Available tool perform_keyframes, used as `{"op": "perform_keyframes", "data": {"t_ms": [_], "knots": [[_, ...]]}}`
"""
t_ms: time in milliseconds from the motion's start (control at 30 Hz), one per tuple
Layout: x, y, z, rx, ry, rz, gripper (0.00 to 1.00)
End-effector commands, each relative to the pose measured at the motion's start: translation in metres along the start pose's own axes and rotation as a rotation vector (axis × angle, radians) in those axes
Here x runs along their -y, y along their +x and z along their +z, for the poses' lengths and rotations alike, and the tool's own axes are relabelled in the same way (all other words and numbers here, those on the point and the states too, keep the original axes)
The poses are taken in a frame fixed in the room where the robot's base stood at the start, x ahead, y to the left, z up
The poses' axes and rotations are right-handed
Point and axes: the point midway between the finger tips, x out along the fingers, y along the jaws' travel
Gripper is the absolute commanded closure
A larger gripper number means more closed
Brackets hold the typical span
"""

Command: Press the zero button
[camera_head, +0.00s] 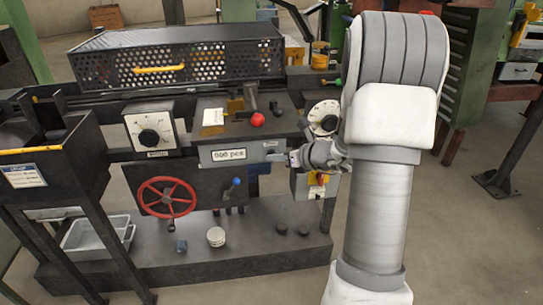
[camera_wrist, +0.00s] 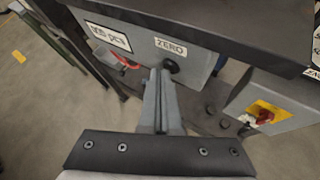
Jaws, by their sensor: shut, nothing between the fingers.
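The zero button (camera_wrist: 172,66) is a dark round knob on the grey front panel, just below a white ZERO label (camera_wrist: 170,47) in the wrist view. My gripper (camera_wrist: 160,74) is shut and empty. Its fingertips point at the panel and appear just left of and below the button in the wrist view, overlapping its edge. I cannot tell whether they touch it. In the head view my gripper (camera_head: 285,158) is at the right end of the grey counter panel (camera_head: 243,153), and the button itself cannot be made out there.
A pcs counter display (camera_wrist: 108,35) is left of the label. A grey box with a red knob on a yellow plate (camera_wrist: 262,113) stands to the right. A black ledge (camera_wrist: 230,30) overhangs the panel. A red handwheel (camera_head: 167,197) is lower left, and a red-knobbed lever (camera_head: 257,119) is above.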

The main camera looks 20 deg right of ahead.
Motion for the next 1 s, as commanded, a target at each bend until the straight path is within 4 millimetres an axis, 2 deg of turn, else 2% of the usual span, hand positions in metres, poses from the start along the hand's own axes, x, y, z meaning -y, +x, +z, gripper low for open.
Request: {"op": "perform_keyframes", "data": {"t_ms": [1000], "knots": [[-0.012, -0.017, -0.012, 0.001, 0.0, -0.001, 1.0]]}}
